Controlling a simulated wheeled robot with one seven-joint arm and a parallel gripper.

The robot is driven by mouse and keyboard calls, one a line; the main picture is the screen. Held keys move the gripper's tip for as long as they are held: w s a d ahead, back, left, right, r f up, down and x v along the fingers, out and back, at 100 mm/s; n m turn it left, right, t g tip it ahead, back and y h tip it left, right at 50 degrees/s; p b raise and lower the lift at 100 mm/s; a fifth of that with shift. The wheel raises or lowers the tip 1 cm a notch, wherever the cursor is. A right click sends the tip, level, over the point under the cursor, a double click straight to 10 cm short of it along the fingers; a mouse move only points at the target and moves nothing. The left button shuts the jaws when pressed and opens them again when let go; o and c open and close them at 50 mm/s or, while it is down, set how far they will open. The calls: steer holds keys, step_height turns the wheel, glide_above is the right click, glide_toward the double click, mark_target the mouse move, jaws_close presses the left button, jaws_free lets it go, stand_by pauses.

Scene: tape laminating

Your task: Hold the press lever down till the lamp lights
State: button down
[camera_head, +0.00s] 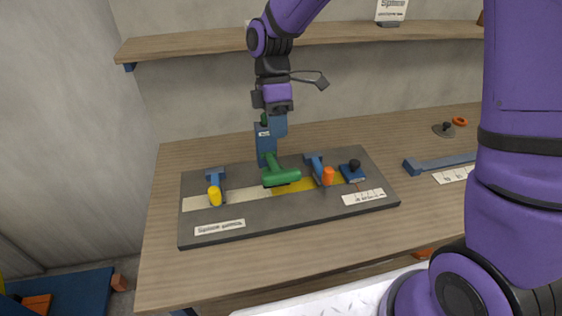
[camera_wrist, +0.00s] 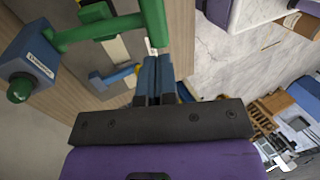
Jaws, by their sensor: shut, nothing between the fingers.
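The green press lever (camera_head: 281,177) has a thick crossbar handle low over the board, in front of a blue post (camera_head: 266,148). In the wrist view the lever's arm (camera_wrist: 98,29) runs from a labelled blue block (camera_wrist: 30,66) to the handle (camera_wrist: 154,22). A dark green dome (camera_wrist: 20,88), which looks like an unlit lamp, sits on that block. My gripper (camera_head: 280,133) points down behind the lever; its fingers (camera_wrist: 157,58) are shut and empty. Their tips appear close to the handle's end in the wrist view; I cannot tell whether they touch.
The dark board (camera_head: 290,218) carries a cream and yellow strip, a yellow-ended blue clamp (camera_head: 215,193), an orange-ended one (camera_head: 327,176) and a black-knobbed blue block (camera_head: 352,170). A blue bar (camera_head: 440,163) lies right. A shelf (camera_head: 340,36) runs above; the table's front is clear.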

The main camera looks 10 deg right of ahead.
mark_target(282, 172)
steer(key=x, duration=0.8)
steer(key=shift+f, duration=0.1)
steer(key=shift+f, duration=0.1)
